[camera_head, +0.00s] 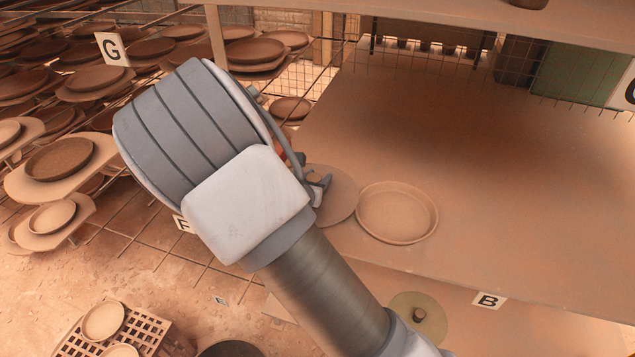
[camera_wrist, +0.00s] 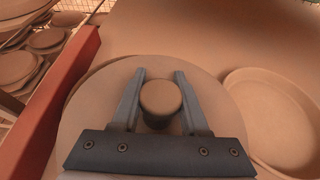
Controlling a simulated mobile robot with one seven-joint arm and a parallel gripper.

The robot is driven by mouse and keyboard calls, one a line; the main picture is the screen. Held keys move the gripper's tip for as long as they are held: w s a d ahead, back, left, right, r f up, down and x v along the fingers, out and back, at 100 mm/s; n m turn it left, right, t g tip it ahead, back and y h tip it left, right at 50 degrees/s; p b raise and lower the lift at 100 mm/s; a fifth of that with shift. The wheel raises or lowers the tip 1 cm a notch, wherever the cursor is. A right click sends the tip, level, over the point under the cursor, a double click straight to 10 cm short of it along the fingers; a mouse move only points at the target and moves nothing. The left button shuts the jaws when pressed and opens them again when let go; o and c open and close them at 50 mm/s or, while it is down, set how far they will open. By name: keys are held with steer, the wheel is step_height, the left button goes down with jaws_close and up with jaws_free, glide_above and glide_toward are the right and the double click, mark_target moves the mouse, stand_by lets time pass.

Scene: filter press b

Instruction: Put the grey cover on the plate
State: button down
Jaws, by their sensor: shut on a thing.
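A round, flat grey-brown cover (camera_head: 335,195) with a knob shows at the left edge of the table, partly hidden by my arm. In the wrist view my gripper (camera_wrist: 160,100) has its two fingers on either side of the cover's knob (camera_wrist: 160,97), shut on it. The cover's disc (camera_wrist: 215,100) spreads out below the fingers. A shallow, round, rimmed plate (camera_head: 397,213) sits empty on the table just right of the cover, and also shows in the wrist view (camera_wrist: 275,115). I cannot tell whether the cover touches the table.
An olive disc with a dark knob (camera_head: 418,315) lies lower, near label B (camera_head: 489,300). Wire racks with several round plates (camera_head: 60,157) stand at left. A red bar (camera_wrist: 62,95) runs left of the cover. The table (camera_head: 500,180) right of the plate is clear.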

steer(key=shift+f, duration=0.6)
steer(key=shift+f, duration=0.25)
steer(key=shift+c, duration=2.1)
jaws_free()
